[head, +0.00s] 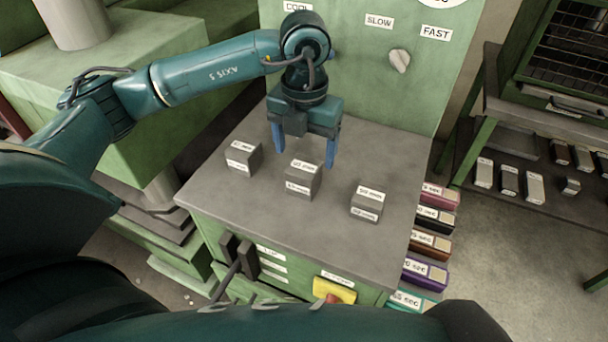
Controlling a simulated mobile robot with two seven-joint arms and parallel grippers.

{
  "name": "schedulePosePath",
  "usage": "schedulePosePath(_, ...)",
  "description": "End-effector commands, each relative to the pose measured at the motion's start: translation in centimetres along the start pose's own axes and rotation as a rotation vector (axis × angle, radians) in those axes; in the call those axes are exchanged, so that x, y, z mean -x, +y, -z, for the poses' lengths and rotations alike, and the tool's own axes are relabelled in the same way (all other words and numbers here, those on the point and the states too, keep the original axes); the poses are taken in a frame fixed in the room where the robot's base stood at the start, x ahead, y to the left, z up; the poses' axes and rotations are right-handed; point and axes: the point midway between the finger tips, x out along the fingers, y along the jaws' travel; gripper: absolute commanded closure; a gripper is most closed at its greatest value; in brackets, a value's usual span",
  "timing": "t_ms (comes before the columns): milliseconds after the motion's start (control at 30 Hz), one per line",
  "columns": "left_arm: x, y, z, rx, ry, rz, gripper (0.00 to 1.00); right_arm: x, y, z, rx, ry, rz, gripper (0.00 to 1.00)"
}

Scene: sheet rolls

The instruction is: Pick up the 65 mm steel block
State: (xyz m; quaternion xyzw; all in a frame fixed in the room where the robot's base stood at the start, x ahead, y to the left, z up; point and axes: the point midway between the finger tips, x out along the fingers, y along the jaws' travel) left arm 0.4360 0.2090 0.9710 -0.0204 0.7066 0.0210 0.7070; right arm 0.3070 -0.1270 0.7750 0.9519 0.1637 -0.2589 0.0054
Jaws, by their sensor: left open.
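Three small grey blocks with white labels stand on a grey cabinet top. They are a left block (256,160), a middle block (303,180) and a right block (367,204). The label print is too small to read surely; I cannot tell for certain which is the 65 mm steel block. My left gripper (304,149) points down with its two blue fingers apart and nothing between them. In the head view it shows just above and behind the middle block, nearest to that one. My right gripper is not in view.
A green panel (365,70) with a knob (399,61) rises behind the grey top (250,210). Coloured labelled boxes (433,219) stack at its right side. A shelf (545,205) with more blocks stands at the right. The top's front is clear.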

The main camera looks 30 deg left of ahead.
Motion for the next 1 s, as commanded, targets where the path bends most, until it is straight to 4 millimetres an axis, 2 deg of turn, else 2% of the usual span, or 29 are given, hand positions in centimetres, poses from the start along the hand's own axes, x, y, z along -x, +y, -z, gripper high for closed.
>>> schedulePosePath(167,-1.6,0.1,0.2,0.0,0.004,-0.001,0.24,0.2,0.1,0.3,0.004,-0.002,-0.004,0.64)
schedulePosePath(400,-4.9,0.0,0.4,-0.001,0.003,0.001,0.24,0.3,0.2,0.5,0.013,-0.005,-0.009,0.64)
schedulePosePath(700,-5.4,0.0,0.3,-0.002,0.001,0.001,0.24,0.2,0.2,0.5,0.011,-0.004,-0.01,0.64)
schedulePosePath(1000,-5.4,0.0,0.3,-0.002,0.001,0.002,0.49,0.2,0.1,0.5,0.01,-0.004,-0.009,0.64)
